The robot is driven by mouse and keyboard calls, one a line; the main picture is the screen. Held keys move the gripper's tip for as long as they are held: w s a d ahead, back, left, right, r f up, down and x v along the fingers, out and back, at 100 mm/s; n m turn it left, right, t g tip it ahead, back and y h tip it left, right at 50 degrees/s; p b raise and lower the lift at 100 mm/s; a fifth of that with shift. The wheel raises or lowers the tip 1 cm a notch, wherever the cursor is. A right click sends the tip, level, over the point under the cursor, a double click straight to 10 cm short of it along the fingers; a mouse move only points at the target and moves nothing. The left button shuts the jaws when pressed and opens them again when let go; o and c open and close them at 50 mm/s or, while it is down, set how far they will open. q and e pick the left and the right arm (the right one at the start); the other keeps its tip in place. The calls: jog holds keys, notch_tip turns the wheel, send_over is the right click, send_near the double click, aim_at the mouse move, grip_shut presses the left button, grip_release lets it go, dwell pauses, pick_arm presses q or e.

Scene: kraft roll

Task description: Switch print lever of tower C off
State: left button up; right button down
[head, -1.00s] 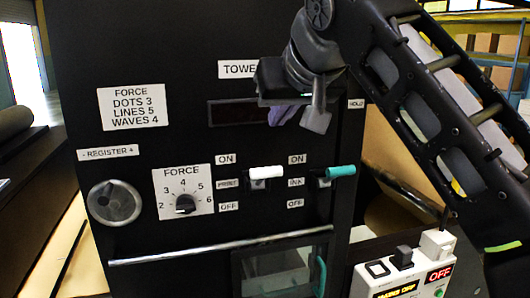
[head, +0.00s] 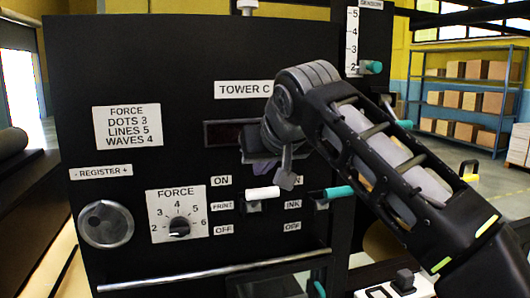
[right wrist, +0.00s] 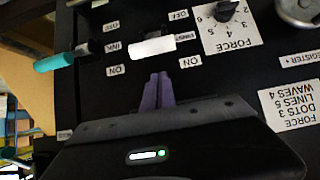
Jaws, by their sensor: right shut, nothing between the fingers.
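The white-handled print lever (head: 262,193) of tower C sticks out of the black panel (head: 150,60). Its handle stands about level with the space between the ON label (head: 221,181) and the PRINT label (head: 222,206), above the OFF label (head: 223,229). My right gripper (head: 262,168) is shut and empty, just above the lever in the head view. In the right wrist view its purple fingertips (right wrist: 157,88) point at the white lever (right wrist: 153,49) on its ON side, seemingly without touching it. My left gripper is not in view.
The teal ink lever (head: 338,192) is close on the right, partly behind my right arm's outline. A FORCE dial (head: 178,228) and a round register knob (head: 106,224) sit to the left. A metal bar (head: 210,273) runs below the levers.

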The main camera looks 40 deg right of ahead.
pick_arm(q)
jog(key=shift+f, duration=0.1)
pick_arm(e)
jog(key=shift+s+a+f, duration=0.1)
jog(key=shift+s+f, duration=0.15)
jog(key=shift+f, duration=0.25)
jog(key=shift+s+a+f, duration=0.1)
jog(key=shift+s+f, duration=0.15)
jog(key=shift+f, duration=0.25)
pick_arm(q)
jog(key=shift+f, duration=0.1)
